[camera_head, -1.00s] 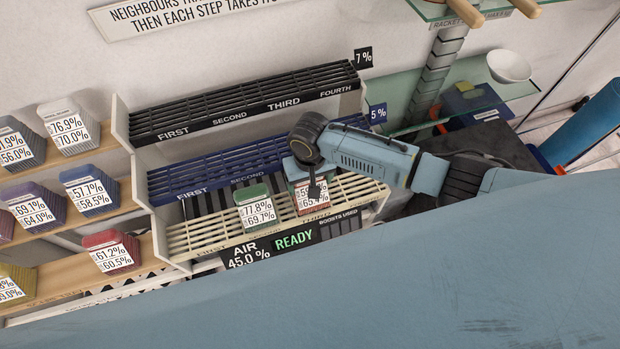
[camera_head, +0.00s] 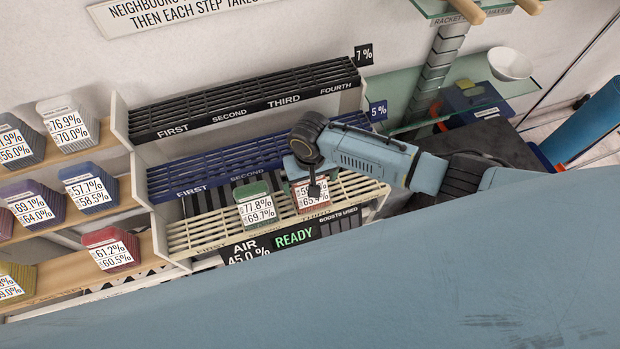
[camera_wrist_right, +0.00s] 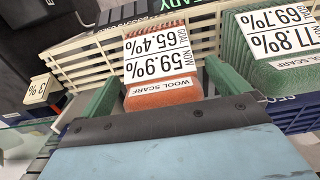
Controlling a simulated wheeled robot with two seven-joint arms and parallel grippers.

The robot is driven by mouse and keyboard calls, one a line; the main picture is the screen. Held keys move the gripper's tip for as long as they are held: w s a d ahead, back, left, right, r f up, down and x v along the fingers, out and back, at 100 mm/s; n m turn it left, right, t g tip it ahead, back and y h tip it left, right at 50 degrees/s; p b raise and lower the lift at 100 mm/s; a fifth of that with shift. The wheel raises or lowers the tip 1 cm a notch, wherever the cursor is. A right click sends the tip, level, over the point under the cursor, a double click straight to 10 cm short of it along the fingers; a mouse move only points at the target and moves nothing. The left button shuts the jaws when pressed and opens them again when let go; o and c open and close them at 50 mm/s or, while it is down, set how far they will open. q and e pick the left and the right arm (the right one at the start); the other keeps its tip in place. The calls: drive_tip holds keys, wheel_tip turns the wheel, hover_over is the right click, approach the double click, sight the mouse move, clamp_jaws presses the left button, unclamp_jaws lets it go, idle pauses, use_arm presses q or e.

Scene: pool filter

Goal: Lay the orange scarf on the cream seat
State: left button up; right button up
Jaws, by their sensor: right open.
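The orange wool scarf (camera_wrist_right: 165,90) is a folded block with a white label reading 59.9% and 65.4%. In the head view the scarf (camera_head: 312,204) rests at the third place of the cream slatted seat (camera_head: 195,235), partly hidden by my right gripper (camera_head: 308,175). In the right wrist view the cream seat (camera_wrist_right: 85,65) shows behind it. My right gripper (camera_wrist_right: 163,85) is open, with one green finger on each side of the scarf. Whether the fingers touch it, I cannot tell. My left gripper is not in view.
A green block (camera_head: 256,204) stands on the cream seat just left of the scarf. Blue (camera_head: 225,165) and black (camera_head: 240,100) slatted seats rise behind. Wooden shelves (camera_head: 75,215) with several coloured blocks are at left. A glass shelf (camera_head: 440,105) is at right.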

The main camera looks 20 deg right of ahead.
wheel_tip(320, 180, up, 13)
drive_tip(key=p, duration=0.2)
drive_tip(key=shift+r, duration=0.2)
